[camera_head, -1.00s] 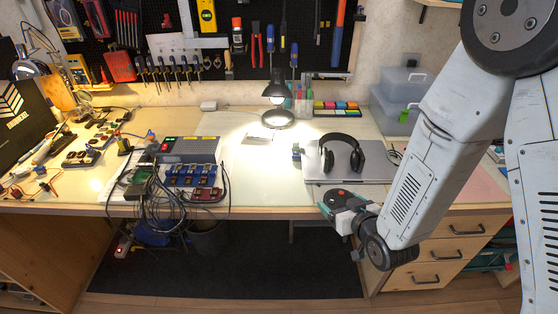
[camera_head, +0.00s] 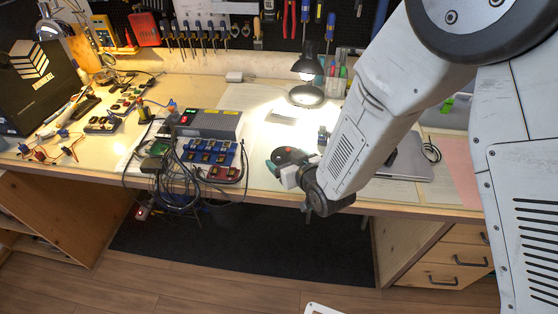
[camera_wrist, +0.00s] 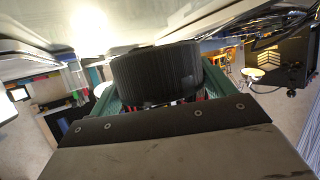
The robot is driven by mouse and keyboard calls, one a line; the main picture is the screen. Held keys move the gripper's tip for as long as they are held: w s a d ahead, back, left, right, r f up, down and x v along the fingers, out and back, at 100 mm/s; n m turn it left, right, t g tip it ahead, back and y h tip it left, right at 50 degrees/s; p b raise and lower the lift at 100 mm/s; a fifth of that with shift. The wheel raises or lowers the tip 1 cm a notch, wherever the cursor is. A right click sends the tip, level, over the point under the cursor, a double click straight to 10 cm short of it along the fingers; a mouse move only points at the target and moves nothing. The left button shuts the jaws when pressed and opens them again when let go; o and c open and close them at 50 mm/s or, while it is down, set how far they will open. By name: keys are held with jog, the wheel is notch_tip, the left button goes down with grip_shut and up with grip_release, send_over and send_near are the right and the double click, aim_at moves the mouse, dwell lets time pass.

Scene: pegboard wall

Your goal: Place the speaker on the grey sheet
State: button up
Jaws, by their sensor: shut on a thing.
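The speaker is a short dark cylinder (camera_wrist: 157,73) with ribbed sides, held between the green fingers in the wrist view. My arm hides part of the desk to the right.
The lit desk lamp (camera_head: 306,94) stands behind the gripper. The grey box (camera_head: 212,124) and loose cables (camera_head: 172,180) are close on the left. A grey laptop (camera_head: 408,160) is partly hidden behind my arm, with a pink sheet (camera_head: 461,165) to its right.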

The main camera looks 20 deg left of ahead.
jog(key=shift+w+a, duration=0.25)
jog(key=shift+a, duration=0.2)
jog(key=shift+w+a+f, duration=0.15)
jog(key=shift+a+f, duration=0.1)
jog(key=shift+f, duration=0.7)
jog(key=shift+w+a+f, duration=0.15)
jog(key=shift+a+f, duration=0.05)
jog(key=shift+f, duration=0.7)
jog(key=shift+f, duration=0.15)
jog(key=o, duration=1.1)
jog(key=shift+s+d+r, duration=0.1)
jog(key=shift+r, duration=0.1)
jog(key=v, duration=1.1)
jog(key=shift+s+d+r, duration=0.2)
jog(key=shift+s+d, duration=0.05)
jog(key=shift+w, duration=0.1)
